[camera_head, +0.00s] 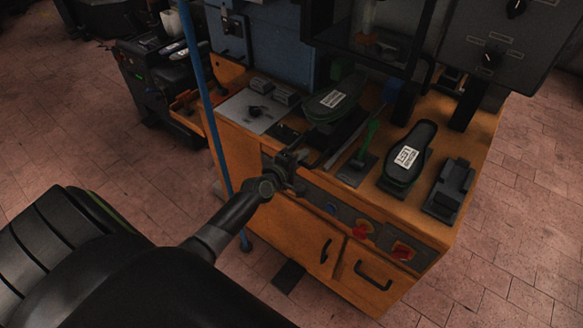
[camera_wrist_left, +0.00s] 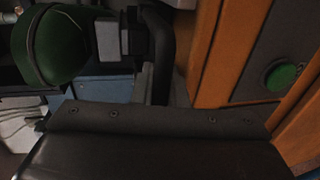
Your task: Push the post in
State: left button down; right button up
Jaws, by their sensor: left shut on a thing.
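My left gripper (camera_head: 290,163) is at the cabinet's front edge, at the near end of that post. It is shut on a dark bar there; its fingertips are hard to make out. In the left wrist view a dark bent bar (camera_wrist_left: 161,55) stands beside a grey block and a green rounded form (camera_wrist_left: 60,45). My right gripper is not in view.
A second labelled last (camera_head: 409,152) and a dark block (camera_head: 450,187) stand on the cabinet top to the right. Red buttons (camera_head: 362,229) and drawer handles are on the front. A blue pole (camera_head: 207,95) stands left of the cabinet. Tiled floor is free at right.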

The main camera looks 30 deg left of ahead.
aim_at(316, 144)
pick_arm(q)
jog(key=x, duration=0.3)
jog(key=r+b+x, duration=0.1)
jog(key=x, duration=0.1)
jog(key=shift+w+f, duration=0.1)
jog(key=shift+w, duration=0.85)
jog(key=c, duration=1.5)
grip_release()
jog(key=shift+o, duration=0.2)
jog(key=shift+s, duration=0.1)
